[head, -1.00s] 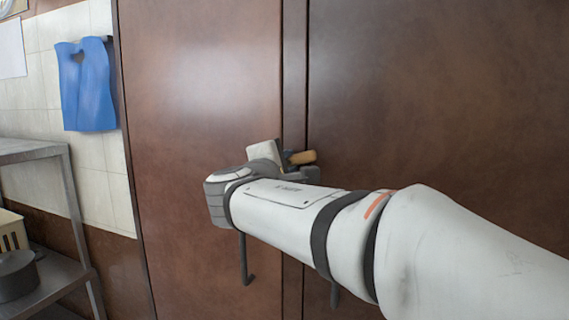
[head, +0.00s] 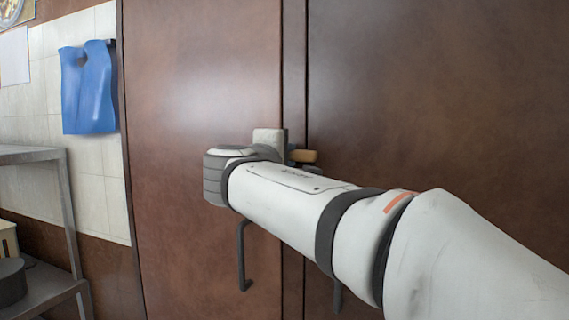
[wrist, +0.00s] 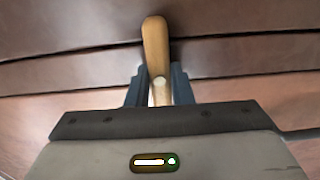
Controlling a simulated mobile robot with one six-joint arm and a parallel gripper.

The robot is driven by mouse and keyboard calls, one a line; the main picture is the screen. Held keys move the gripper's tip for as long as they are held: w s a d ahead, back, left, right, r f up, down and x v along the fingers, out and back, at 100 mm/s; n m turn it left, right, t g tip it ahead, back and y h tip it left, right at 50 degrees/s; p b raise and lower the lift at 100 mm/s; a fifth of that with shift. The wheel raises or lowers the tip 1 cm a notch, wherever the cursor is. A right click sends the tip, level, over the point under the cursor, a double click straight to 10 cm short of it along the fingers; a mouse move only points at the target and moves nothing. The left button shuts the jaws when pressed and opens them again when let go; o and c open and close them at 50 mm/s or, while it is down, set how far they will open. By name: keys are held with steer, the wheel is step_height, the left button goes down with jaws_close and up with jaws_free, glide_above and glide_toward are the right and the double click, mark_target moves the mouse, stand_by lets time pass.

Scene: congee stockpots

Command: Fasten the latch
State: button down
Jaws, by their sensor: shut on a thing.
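The latch shows as a tan wooden bar (head: 303,156) at the seam between two brown doors. In the wrist view the latch bar (wrist: 155,45) runs away from me across the seam, with a pale round spot near its closer end. My gripper (wrist: 160,88) is shut on the latch bar, with a dark finger on each side of it. In the head view my gripper (head: 285,150) is at the seam, and my arm hides part of the latch and its mount.
The left door (head: 200,80) and right door (head: 440,90) look closed. A dark handle (head: 243,258) hangs below my wrist on the left door. A metal shelf (head: 70,215) stands at the left, with a blue cloth (head: 88,90) on the tiled wall.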

steer(key=c, duration=1.3)
jaws_free()
steer(key=v, duration=0.8)
